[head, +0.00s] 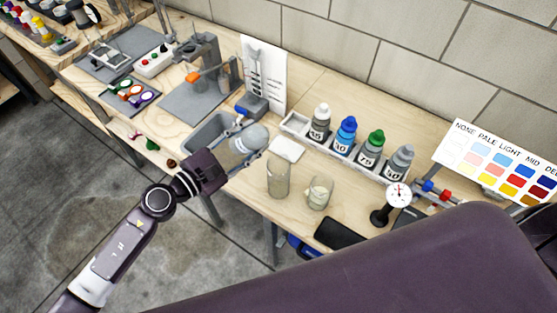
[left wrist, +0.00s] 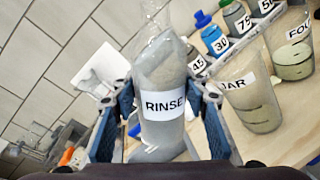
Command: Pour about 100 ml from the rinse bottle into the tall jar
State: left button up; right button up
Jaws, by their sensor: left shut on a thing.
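My left gripper (head: 232,150) is shut around the rinse bottle (head: 248,141), a clear bottle with grey contents. In the left wrist view, the bottle (left wrist: 162,75) with its RINSE label stands between the two blue-grey fingers of the gripper (left wrist: 165,112). The bottle is held above the bench, left of and apart from the tall jar (head: 278,177). My right gripper is out of view.
A shorter glass (head: 319,193) with pale contents stands just right of the jar. A white pad (head: 287,149) and a rack of capped bottles (head: 376,171) lie behind. A grey tub (head: 205,133) is left; a dial gauge (head: 397,196) and black slab (head: 341,234) are right.

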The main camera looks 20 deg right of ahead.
pick_arm(q)
jog(key=shift+f+m+b, duration=0.35)
jog(key=shift+f+m, duration=0.25)
jog(key=shift+f, duration=0.1)
dwell(0.9)
jog(key=shift+w+a+f+m+t+y, duration=0.2)
jog(key=shift+w+a+m+t+y, duration=0.15)
jog(key=shift+m, duration=0.35)
dwell(1.3)
jog(key=shift+w+r+m+y+p, duration=0.25)
jog(key=shift+r+m+p, duration=0.45)
jog(key=shift+p, duration=0.65)
dwell(0.5)
jog(key=shift+a+f+m+b, duration=0.15)
jog(key=shift+f+m+b, duration=0.25)
jog(key=shift+f+m, duration=0.55)
dwell(0.8)
jog(key=shift+r+p, duration=0.15)
jog(key=shift+p, duration=0.2)
jog(key=shift+r+p, duration=0.35)
jog(key=shift+p, duration=0.15)
